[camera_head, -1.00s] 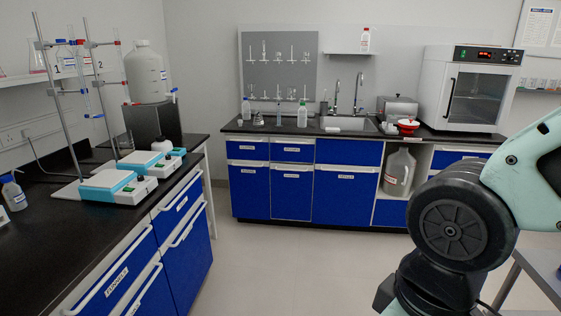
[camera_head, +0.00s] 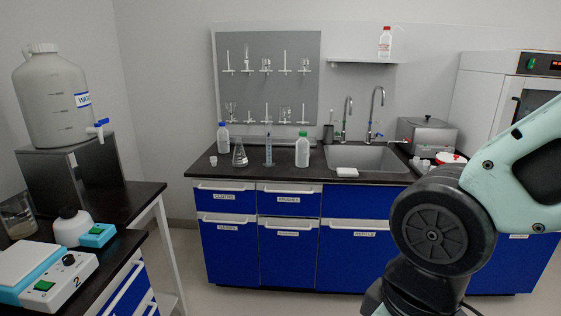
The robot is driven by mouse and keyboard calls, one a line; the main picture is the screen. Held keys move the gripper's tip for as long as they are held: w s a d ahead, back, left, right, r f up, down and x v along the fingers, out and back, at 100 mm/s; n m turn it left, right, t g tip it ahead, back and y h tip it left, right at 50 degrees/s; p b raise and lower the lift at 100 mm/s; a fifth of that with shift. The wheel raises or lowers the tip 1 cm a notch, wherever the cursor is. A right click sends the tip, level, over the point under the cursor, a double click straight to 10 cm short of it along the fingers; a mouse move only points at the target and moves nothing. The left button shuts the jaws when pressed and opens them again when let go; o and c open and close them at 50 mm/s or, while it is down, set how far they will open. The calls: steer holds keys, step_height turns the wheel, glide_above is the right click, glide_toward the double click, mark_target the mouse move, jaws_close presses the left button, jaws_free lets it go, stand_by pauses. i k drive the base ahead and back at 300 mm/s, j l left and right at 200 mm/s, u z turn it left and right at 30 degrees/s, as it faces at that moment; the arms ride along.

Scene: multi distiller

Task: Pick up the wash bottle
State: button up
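No bottle with a clear wash-bottle spout can be made out in view now. On the back counter (camera_head: 200,178) stand a blue-capped bottle (camera_head: 223,139) and a green-capped white bottle (camera_head: 302,152), both upright. A small bottle with a red top (camera_head: 385,43) stands on the wall shelf. I cannot tell whether any of these is the wash bottle. My gripper is out of view; only links of my arm show at the right, in front of the counter's right part.
A large water carboy (camera_head: 50,100) with a tap stands on a steel box (camera_head: 75,178) on the left bench. A stirrer (camera_head: 45,275) is below it. A conical flask (camera_head: 240,156), a cylinder (camera_head: 268,152) and a sink (camera_head: 370,160) are on the back counter. Floor shows between benches.

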mark_target(303, 145)
steer(key=i+u, duration=0.1)
steer(key=i, duration=0.8)
steer(key=i+l+u, duration=0.1)
steer(key=i, duration=0.8)
steer(key=i+j, duration=0.4)
steer(key=i, duration=0.15)
